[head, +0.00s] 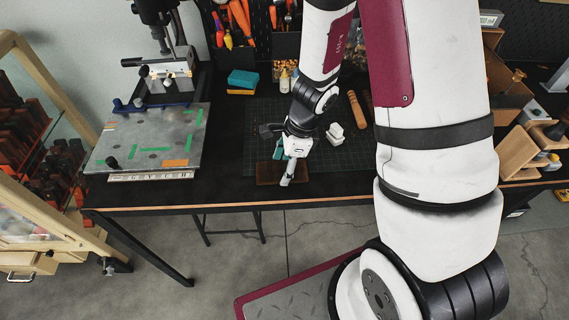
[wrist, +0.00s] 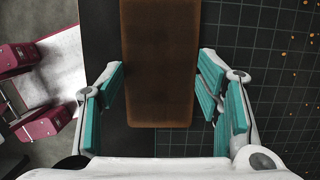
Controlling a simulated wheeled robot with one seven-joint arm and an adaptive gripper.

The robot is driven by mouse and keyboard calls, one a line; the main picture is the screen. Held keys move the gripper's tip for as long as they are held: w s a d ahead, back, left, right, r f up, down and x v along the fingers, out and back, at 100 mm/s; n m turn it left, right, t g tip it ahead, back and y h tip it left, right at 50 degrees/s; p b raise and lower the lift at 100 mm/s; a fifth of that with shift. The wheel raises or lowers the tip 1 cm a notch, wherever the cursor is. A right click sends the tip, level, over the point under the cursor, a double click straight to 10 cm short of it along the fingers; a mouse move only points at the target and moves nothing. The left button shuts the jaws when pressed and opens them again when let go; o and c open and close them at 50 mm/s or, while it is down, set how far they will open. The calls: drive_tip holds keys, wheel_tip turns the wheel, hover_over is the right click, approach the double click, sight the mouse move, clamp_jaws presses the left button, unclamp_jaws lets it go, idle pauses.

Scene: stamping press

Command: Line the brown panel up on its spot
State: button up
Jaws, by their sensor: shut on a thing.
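The brown panel (head: 266,174) is a flat rectangle at the front edge of the dark workbench, partly covered by my gripper in the head view. In the wrist view the panel (wrist: 160,60) runs lengthwise between the teal finger pads. My gripper (head: 287,166) is shut on the panel's two long sides; it also shows in the wrist view (wrist: 161,88). I cannot tell whether the panel rests on the bench or hangs just above it. Green tape marks (head: 152,149) lie on the grey press plate (head: 120,145) at the left; whether they mark the panel's spot is unclear.
A stamping press (head: 165,60) stands behind the plate. A gridded mat (head: 330,170) covers the bench around my gripper. A teal sponge-like block (head: 243,79), a white object (head: 334,134) and wooden-handled tools (head: 357,110) lie farther back. The bench between plate and mat is clear.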

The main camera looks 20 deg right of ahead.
drive_tip(key=shift+s, duration=0.1)
drive_tip(key=o, duration=1.1)
drive_tip(key=shift+c, duration=0.6)
